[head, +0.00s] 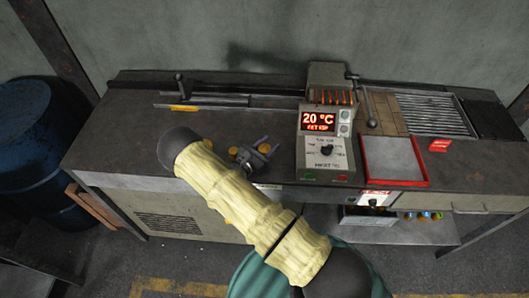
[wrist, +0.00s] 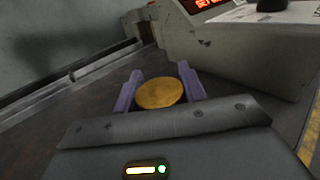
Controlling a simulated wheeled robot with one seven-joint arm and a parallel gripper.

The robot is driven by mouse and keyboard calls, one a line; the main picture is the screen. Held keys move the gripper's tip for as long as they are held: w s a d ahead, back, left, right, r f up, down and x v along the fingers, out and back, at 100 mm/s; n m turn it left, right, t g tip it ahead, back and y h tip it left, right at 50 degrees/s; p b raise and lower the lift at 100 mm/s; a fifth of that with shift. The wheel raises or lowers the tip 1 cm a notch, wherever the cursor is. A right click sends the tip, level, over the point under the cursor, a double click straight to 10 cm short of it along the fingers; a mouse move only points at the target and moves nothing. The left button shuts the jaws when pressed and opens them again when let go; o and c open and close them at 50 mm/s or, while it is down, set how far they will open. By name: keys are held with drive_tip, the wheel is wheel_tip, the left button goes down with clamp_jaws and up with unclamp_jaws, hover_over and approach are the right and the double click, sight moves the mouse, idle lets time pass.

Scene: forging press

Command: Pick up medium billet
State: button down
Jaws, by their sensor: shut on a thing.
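A yellow-orange round billet (wrist: 160,93) sits between the two purple-grey fingers of my gripper (wrist: 160,72) in the wrist view. The fingers touch it on both sides, so my gripper is shut on it. In the head view my gripper (head: 268,146) is over the bench just left of the control box, with the held billet (head: 264,148) between its fingers. Another orange billet (head: 233,152) shows left of the gripper, and a third (head: 208,143) is partly hidden behind my arm. I cannot tell whether the held billet touches the bench.
The control box (head: 325,152) with a red "20 °C" display stands close right of my gripper. Right of it is a red-rimmed tray (head: 427,183). A rail (head: 205,100) with a yellow piece runs along the bench's back left. The bench's left side (head: 115,135) is clear.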

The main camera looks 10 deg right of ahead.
drive_tip(key=shift+r, duration=0.15)
wheel_tip(320, 180, up, 10)
drive_tip(key=shift+f+b, duration=0.1)
drive_tip(key=shift+b, duration=1)
